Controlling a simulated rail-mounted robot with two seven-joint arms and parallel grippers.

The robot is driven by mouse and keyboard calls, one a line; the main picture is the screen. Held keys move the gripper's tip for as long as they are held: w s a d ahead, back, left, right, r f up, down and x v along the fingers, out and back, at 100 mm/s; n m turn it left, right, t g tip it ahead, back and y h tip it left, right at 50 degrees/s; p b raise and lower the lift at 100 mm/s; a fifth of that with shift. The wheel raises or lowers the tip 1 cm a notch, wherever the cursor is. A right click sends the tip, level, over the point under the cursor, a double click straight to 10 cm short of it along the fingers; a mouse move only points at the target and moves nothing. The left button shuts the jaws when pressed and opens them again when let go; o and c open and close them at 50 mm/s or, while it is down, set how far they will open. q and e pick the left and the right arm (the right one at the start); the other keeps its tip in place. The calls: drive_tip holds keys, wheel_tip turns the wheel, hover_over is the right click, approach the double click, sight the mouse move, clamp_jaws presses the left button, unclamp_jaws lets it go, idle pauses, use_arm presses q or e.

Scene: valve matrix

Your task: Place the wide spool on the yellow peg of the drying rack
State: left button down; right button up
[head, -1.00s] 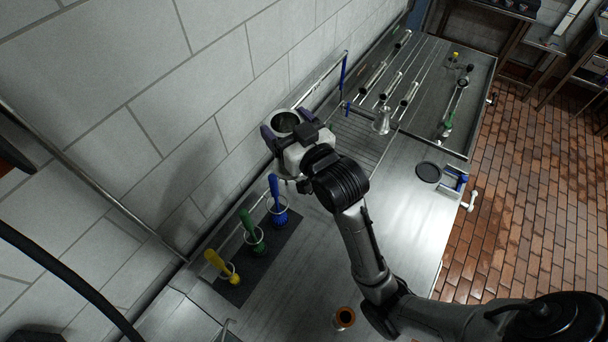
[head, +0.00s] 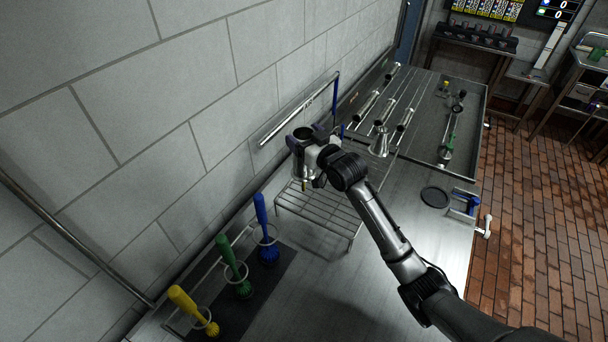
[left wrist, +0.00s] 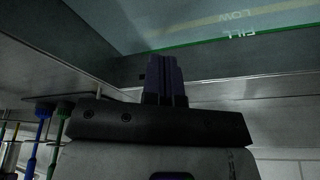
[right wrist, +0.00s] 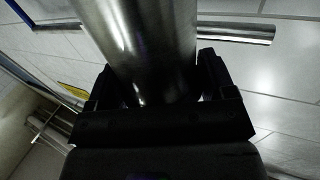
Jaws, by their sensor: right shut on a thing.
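My right gripper (head: 314,142) is shut on a wide, shiny metal cylinder, which I take to be the wide spool (head: 301,172). It is held roughly upright, its dark open end up, near the wall above a wire rack (head: 325,208). The right wrist view shows the spool's metal side (right wrist: 145,40) between both fingers. A yellow patch (right wrist: 75,92) shows left of the fingers there; I cannot tell whether it is the rack's yellow peg. My left gripper (left wrist: 165,78) is empty with its fingers together, seen only in the left wrist view.
Yellow, green and blue brushes (head: 262,220) stand in ring holders at the lower left. A metal bar (head: 290,120) with a blue end runs along the wall. Metal tubes (head: 367,103) lie behind.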

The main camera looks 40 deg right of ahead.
drive_tip(key=shift+a+f, duration=0.1)
drive_tip(key=shift+f, duration=3.85)
drive_tip(key=o, duration=1.5)
drive_tip(key=shift+s, duration=0.1)
drive_tip(key=s, duration=1.2)
drive_tip(key=shift+a, duration=0.15)
